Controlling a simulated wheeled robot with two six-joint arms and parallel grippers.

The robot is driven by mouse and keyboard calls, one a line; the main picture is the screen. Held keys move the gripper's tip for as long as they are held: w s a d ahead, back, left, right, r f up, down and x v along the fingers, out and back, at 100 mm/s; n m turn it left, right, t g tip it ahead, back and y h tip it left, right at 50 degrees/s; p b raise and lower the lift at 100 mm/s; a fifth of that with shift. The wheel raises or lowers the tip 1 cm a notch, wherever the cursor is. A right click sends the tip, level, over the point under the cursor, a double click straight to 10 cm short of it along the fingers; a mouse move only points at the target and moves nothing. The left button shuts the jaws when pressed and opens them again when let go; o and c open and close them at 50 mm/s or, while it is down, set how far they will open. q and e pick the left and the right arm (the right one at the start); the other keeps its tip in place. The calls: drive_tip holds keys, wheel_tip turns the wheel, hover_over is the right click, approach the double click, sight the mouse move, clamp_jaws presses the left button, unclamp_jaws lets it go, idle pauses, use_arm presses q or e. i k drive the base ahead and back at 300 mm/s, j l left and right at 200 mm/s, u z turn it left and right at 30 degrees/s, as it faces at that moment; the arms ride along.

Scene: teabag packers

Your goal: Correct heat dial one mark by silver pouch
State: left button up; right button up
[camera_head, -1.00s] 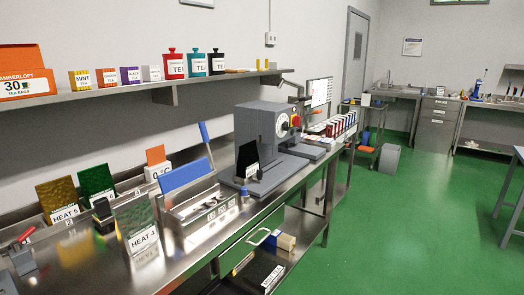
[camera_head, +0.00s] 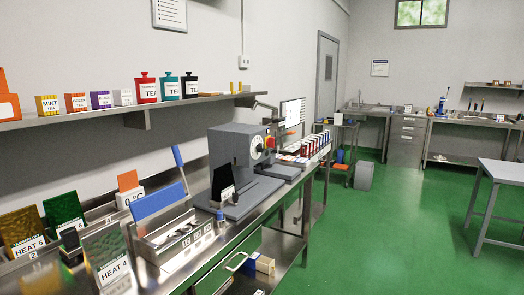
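The grey machine (camera_head: 238,150) stands on the steel bench with a white round dial (camera_head: 258,148) on its front side; the dial's marks are too small to read. Neither of my grippers is in view.
The wall shelf (camera_head: 100,112) holds tea boxes and tins. The green floor (camera_head: 390,230) right of the bench is clear up to a steel table (camera_head: 505,172).

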sight(260, 146)
drive_tip(key=i+l, duration=0.45)
drive_tip(key=l, duration=0.15)
drive_tip(key=i+l+z, duration=0.1)
drive_tip(key=i+l, duration=0.35)
drive_tip(key=l, duration=0.15)
